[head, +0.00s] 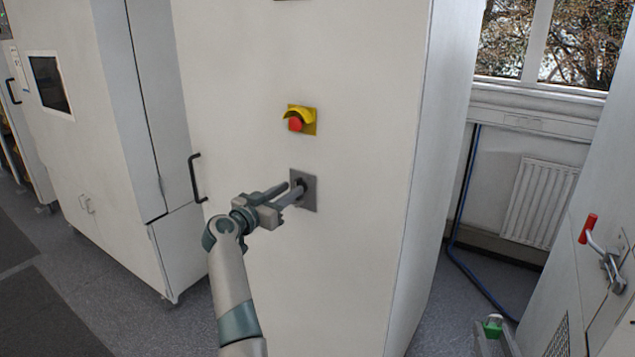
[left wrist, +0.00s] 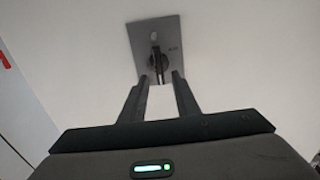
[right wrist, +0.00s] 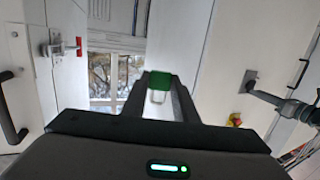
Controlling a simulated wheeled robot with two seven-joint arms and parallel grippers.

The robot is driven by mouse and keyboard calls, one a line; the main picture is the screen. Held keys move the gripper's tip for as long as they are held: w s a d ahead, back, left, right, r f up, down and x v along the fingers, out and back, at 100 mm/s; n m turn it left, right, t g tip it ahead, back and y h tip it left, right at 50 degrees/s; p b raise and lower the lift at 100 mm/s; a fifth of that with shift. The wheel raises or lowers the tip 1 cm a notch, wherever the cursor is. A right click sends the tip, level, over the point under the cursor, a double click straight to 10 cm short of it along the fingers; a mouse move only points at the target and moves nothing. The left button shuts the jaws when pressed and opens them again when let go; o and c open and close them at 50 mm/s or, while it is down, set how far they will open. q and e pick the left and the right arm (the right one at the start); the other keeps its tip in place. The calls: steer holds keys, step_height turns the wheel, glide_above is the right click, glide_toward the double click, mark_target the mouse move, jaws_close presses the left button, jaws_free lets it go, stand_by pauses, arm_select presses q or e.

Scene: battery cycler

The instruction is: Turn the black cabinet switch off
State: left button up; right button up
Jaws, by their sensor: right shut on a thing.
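The black cabinet switch (left wrist: 157,62) is a rotary knob on a grey square plate (head: 311,193) on the white cabinet front. In the left wrist view its handle runs roughly upright. My left gripper (head: 292,192) is open at the plate, its fingertips to either side of the knob's lower part; I cannot tell whether they touch it. In the head view the fingers partly hide the knob. My right gripper (right wrist: 158,88) is shut on a small green-topped thing (right wrist: 160,82) with a pale lower part, away from the cabinet at the lower right.
A red emergency button (head: 295,124) with a yellow surround sits above the switch. A black door handle (head: 196,178) is to the left. At the right stands a cabinet with a red-tipped lever (head: 588,229). A radiator (head: 543,203) is under the window.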

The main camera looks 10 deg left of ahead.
arm_select(q)
steer(key=shift+p+x, duration=0.35)
steer(key=shift+x, duration=0.7)
jaws_close()
